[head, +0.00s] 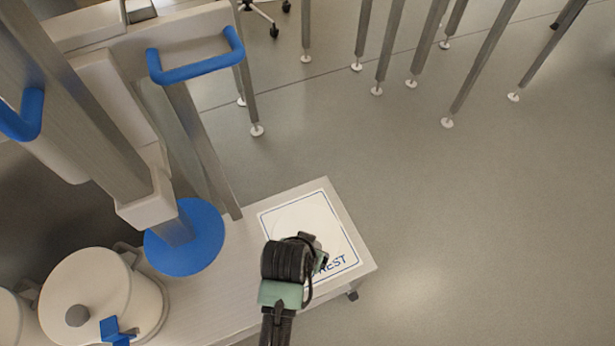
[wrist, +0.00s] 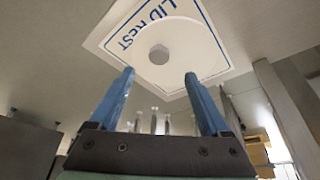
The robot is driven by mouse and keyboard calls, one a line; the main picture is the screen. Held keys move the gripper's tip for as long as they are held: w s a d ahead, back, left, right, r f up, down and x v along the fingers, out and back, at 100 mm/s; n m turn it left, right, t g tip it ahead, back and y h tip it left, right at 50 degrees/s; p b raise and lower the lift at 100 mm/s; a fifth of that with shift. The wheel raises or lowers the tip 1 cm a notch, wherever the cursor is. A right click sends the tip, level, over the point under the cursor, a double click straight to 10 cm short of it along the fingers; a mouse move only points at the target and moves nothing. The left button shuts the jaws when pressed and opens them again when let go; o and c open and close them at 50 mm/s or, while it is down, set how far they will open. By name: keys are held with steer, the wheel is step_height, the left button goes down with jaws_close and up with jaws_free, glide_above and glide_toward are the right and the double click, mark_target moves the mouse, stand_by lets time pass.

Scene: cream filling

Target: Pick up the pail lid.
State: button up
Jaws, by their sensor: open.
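A white round lid (wrist: 180,50) with a grey knob (wrist: 159,54) lies on the LID REST mat (wrist: 102,40). In the head view the lid (head: 290,218) shows only as a faint pale disc, and my wrist covers its near part and the knob. My gripper (wrist: 159,75) is open, its two blue fingers apart and nothing between them. The knob appears between and just beyond the fingertips in the wrist view; I see no contact. In the head view my fingers are hidden beneath the wrist.
A cream pot (head: 147,305) with a knobbed cover stands at lower left. A blue disc (head: 185,237) on a column and a blue handle (head: 197,68) are left of the mat. The bench ends just right of the mat, with open floor (head: 470,220) beyond.

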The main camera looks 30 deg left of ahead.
steer(key=b+x, duration=0.1)
steer(key=x, duration=0.2)
steer(key=shift+w+f, duration=0.1)
steer(key=shift+f, duration=0.15)
steer(key=b+x, duration=0.3)
steer(key=x, duration=0.2)
steer(key=shift+d+f, duration=0.15)
steer(key=shift+f, duration=0.05)
steer(key=shift+c, duration=0.3)
steer(key=shift+r, duration=0.1)
jaws_close()
